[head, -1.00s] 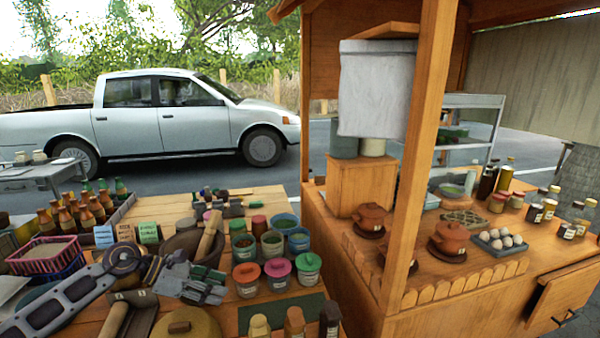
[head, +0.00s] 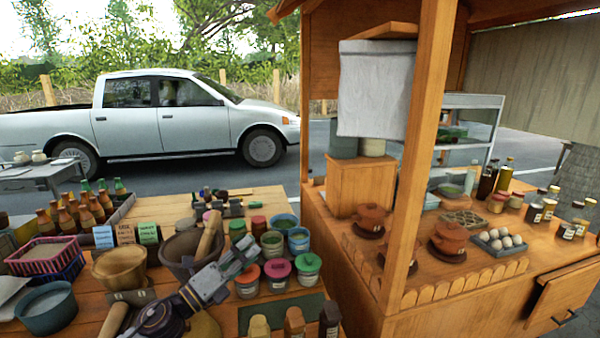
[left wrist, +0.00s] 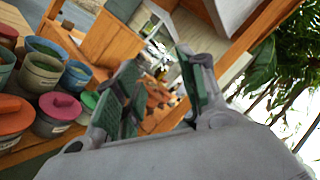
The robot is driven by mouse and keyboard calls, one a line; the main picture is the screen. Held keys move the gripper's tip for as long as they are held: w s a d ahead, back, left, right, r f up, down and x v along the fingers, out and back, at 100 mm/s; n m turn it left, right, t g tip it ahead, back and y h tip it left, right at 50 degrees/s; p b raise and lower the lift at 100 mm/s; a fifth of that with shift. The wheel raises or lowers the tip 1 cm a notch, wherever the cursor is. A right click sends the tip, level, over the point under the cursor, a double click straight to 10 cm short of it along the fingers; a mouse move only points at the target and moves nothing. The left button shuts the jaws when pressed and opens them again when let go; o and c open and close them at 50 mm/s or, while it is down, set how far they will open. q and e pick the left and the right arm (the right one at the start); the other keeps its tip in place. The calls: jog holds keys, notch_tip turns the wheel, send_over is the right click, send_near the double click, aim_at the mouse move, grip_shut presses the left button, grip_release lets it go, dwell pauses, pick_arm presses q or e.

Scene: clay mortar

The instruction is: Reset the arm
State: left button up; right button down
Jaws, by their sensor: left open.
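My left gripper (head: 240,255) hangs over the table in the head view, pointing up and to the right, just right of the clay mortar and left of the lidded jars. In the left wrist view its two green-padded fingers (left wrist: 160,90) stand apart with nothing between them. The dark clay mortar (head: 177,252) stands on the table with a wooden pestle (head: 209,234) leaning in it. My arm covers part of the table in front of the mortar. My right gripper is not in view.
Jars with red, pink and green lids (head: 278,268) stand close right of the gripper. A wooden bowl (head: 121,266), a blue-grey bowl (head: 46,308) and bottles (head: 90,207) fill the left. The stall's wooden post (head: 417,150) rises at the right.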

pick_arm(q)
jog(key=s+a+f+n+g+y, duration=0.1)
jog(key=s+a+f+n+y, duration=0.2)
jog(key=a+f+n+y, duration=0.55)
jog(key=s+a+f+n+y, duration=0.2)
jog(key=f+n+y, duration=0.4)
jog(key=n, duration=0.8)
jog(key=s+f+n+g, duration=0.1)
jog(key=s+f, duration=0.1)
jog(key=s, duration=0.1)
jog(key=s+f+n+g, duration=0.2)
jog(key=s+f, duration=0.1)
jog(key=s+f+n+g, duration=0.2)
jog(key=s+f, duration=0.1)
jog(key=shift+a+f, duration=0.2)
jog(key=s+d+f+n+g+h, duration=0.1)
jog(key=s+f+n+g, duration=0.15)
jog(key=s, duration=0.35)
jog(key=s+d+f+n+g, duration=0.1)
jog(key=s+f+g, duration=0.25)
jog(key=s, duration=0.35)
notch_tip(320, 180, down, 32)
jog(key=s+a+g, duration=0.1)
jog(key=s+a+f, duration=0.3)
jog(key=s+f, duration=0.7)
jog(key=s, duration=0.1)
jog(key=s+a+f+m+g, duration=0.1)
jog(key=s+a+f, duration=0.3)
jog(key=s+f, duration=0.6)
jog(key=shift+s, duration=0.45)
